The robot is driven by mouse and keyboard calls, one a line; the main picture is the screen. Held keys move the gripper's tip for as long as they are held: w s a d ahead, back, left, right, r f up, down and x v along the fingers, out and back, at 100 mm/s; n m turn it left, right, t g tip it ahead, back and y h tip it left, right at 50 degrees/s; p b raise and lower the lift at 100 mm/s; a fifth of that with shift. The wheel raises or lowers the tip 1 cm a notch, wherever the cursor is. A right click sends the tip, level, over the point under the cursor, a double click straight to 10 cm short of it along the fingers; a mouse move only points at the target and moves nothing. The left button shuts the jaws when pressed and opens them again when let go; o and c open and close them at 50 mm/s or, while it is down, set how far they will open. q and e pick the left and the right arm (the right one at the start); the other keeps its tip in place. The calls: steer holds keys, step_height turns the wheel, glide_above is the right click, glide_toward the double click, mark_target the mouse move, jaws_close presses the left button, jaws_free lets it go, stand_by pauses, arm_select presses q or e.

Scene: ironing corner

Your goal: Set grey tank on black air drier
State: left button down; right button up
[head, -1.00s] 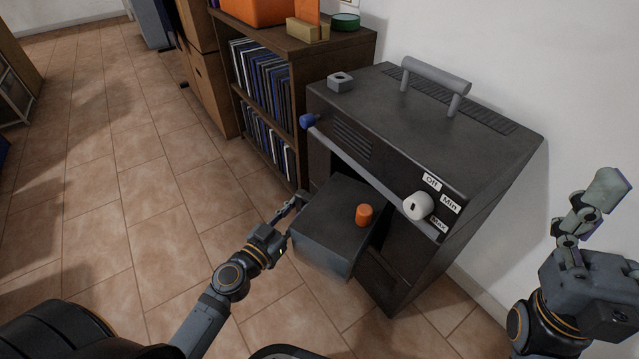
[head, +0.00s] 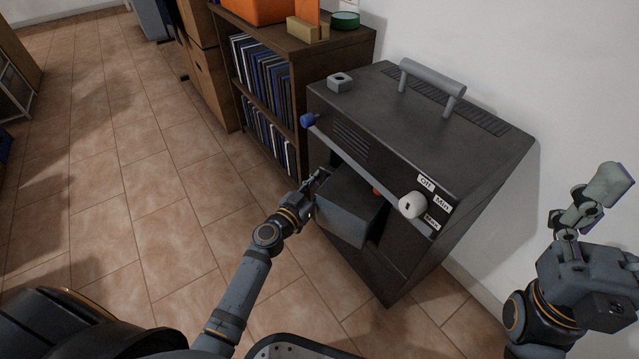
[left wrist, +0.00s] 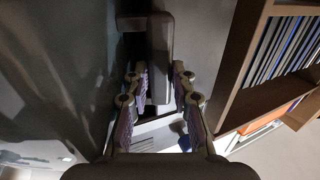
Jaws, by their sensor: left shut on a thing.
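The black air drier (head: 410,130) stands against the wall, with a white knob (head: 412,205) and Off, Min and Max labels on its front. The grey tank (head: 345,218), a dark box with an orange cap (head: 377,190), is partly inside the drier's front opening, with its outer end sticking out. The cap is mostly hidden by the drier's front edge. My left gripper (head: 322,180) is at the tank's outer left side, shut on a grey bar-like part of the tank (left wrist: 160,50) between its fingers. My right gripper (head: 580,215) is raised at the right, away from the drier; its opening is unclear.
A brown bookshelf (head: 290,60) with rows of books stands just left of the drier and close to my left gripper. A blue knob (head: 307,120) sticks out at the drier's upper left corner. The tiled floor (head: 150,200) at left is clear.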

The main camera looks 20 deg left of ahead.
arm_select(q)
steer(key=shift+a+f, duration=0.15)
steer(key=shift+f, duration=0.4)
steer(key=shift+f, duration=0.2)
steer(key=c, duration=1.4)
jaws_free()
steer(key=shift+f, duration=0.2)
steer(key=shift+o, duration=1.4)
steer(key=shift+r, duration=0.2)
